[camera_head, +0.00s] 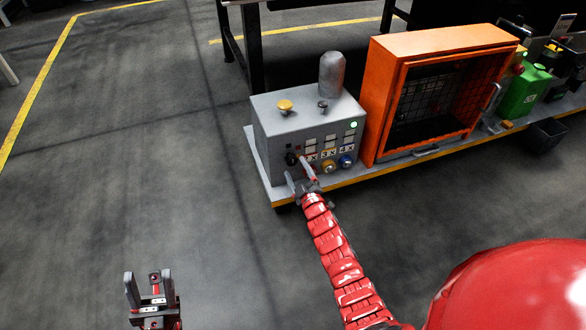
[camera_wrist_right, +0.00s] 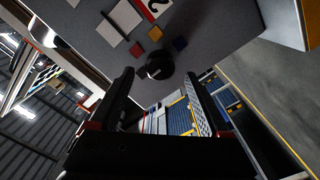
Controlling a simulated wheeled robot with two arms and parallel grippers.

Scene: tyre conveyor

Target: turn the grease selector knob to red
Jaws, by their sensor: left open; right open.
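The grease selector knob (camera_wrist_right: 160,65) is black and round, on the grey face of a control box (camera_head: 275,117). In the head view the knob (camera_head: 291,158) is small, at the lower left of the panel. My right gripper (camera_head: 299,174) is open in front of the panel, the knob showing between its fingertips; contact cannot be told. My left gripper (camera_head: 149,288) is open and empty, low over the floor at the left.
A yellow knob (camera_head: 285,106) and a grey cylinder (camera_head: 331,76) stand on the box top. Yellow and blue knobs and white labels lie right of the selector. An orange cage (camera_head: 380,90) stands close to the right. The floor left of the box is clear.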

